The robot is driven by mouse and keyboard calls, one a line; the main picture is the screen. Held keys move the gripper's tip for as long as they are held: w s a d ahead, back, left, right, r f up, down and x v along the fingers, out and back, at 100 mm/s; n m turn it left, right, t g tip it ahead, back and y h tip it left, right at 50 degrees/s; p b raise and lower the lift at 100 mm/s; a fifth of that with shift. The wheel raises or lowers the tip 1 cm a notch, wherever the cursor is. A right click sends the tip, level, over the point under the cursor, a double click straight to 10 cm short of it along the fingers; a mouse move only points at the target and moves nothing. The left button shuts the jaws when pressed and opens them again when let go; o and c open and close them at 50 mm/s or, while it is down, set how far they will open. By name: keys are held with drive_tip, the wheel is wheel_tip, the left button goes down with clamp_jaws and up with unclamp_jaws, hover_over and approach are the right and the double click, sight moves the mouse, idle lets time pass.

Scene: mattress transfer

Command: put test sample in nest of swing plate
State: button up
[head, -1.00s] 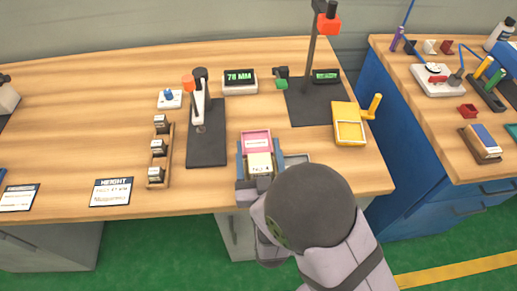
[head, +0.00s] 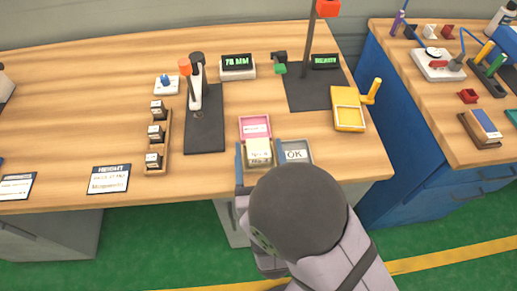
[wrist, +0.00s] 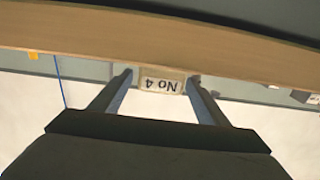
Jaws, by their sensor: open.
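A small beige block labelled No 4 (head: 258,153), seemingly the test sample, is at the table's front edge, just in front of a pink tray (head: 255,122). My gripper (wrist: 160,80) is open, with one finger on each side of the block; the label shows upside down between the fingertips in the wrist view. I cannot tell whether the fingers touch it or what supports it. A yellow plate with a recess and an upright handle (head: 349,117), seemingly the swing plate with its nest, lies to the right, beside a black stand. My wrist hides the area below the block.
A grey tray marked OK (head: 297,147) is right of the block. A black stand base (head: 308,98) with a tall post stands behind the yellow plate. A black lever fixture (head: 205,130) and a wooden rack (head: 164,135) are left. The table's left part is mostly clear.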

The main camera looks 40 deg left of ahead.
sight(257, 139)
drive_tip(key=shift+s+d+f+b, duration=0.2)
drive_tip(key=shift+s+f+b, duration=0.15)
drive_tip(key=shift+b, duration=0.1)
drive_tip(key=shift+s+d, duration=0.2)
drive_tip(key=shift+s, duration=0.05)
drive_tip(key=shift+r, duration=0.2)
drive_tip(key=shift+w+a, duration=0.1)
drive_tip(key=shift+w, duration=0.05)
drive_tip(key=shift+p+x, duration=0.9)
drive_tip(key=shift+x, duration=2.6)
drive_tip(key=shift+w, duration=0.1)
drive_tip(key=shift+c, duration=0.4)
